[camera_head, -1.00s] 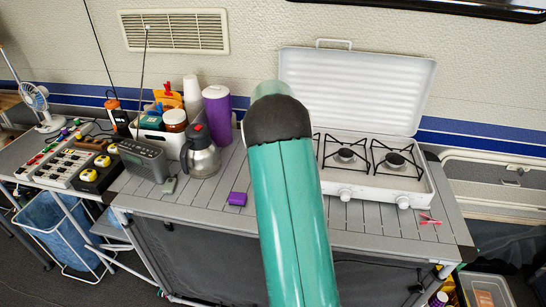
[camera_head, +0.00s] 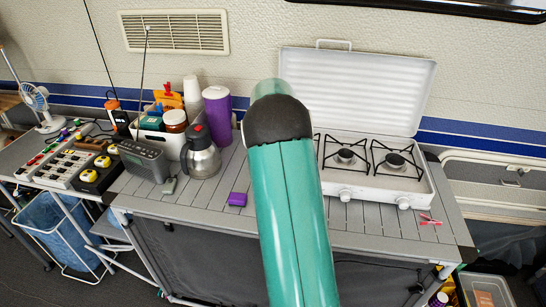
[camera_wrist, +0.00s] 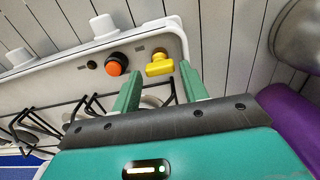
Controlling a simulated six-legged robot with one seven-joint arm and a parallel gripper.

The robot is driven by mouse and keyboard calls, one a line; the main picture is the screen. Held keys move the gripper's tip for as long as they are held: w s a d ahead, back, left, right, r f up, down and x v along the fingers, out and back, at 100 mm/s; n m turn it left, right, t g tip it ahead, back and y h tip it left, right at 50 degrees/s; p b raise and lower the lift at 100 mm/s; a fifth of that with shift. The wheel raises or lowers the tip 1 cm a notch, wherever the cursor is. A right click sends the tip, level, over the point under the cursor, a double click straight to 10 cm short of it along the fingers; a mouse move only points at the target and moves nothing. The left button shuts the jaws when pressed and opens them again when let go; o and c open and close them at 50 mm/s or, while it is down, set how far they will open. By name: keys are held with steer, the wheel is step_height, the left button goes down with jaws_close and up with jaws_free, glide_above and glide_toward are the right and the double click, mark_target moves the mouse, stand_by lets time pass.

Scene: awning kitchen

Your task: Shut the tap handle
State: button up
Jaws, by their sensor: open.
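The tap handle (camera_wrist: 159,63) is a small yellow lever on the white side of the gas stove, seen in the wrist view. My gripper (camera_wrist: 160,72) is open, with its two green fingertips on either side of the yellow handle, close to it. I cannot tell whether a finger touches it. Nothing is held. In the head view my green arm hides both the handle and my gripper. The white stove (camera_head: 378,190) stands on the slatted table with its lid up.
Beside the handle are an orange-red knob (camera_wrist: 117,64) and a white knob (camera_wrist: 104,28). A steel jug (camera_head: 202,160) and a purple canister (camera_head: 218,116) stand left of my arm.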

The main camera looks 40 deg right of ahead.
step_height(320, 180, up, 13)
stand_by(0.3)
steer(key=shift+a, duration=0.1)
stand_by(0.4)
steer(key=s+a+r+n+t, duration=0.1)
steer(key=s+a+r+n, duration=0.15)
steer(key=a, duration=0.55)
steer(key=s+a+r+n+t, duration=0.1)
steer(key=s+a+r, duration=0.25)
steer(key=a, duration=0.35)
steer(key=s+a+r+n+t, duration=0.1)
steer(key=s+a+r+n, duration=0.2)
steer(key=a, duration=0.5)
steer(key=s+a+f+n+t, duration=0.1)
steer(key=s+a+f+n, duration=0.1)
steer(key=s+a, duration=0.5)
steer(key=s+a+f+n+t, duration=0.1)
steer(key=s+a+f, duration=0.3)
steer(key=s, duration=0.5)
steer(key=a+n, duration=0.1)
steer(key=a, duration=0.1)
steer(key=shift+a+t, duration=0.3)
steer(key=shift+a, duration=0.05)
steer(key=shift+c, duration=0.8)
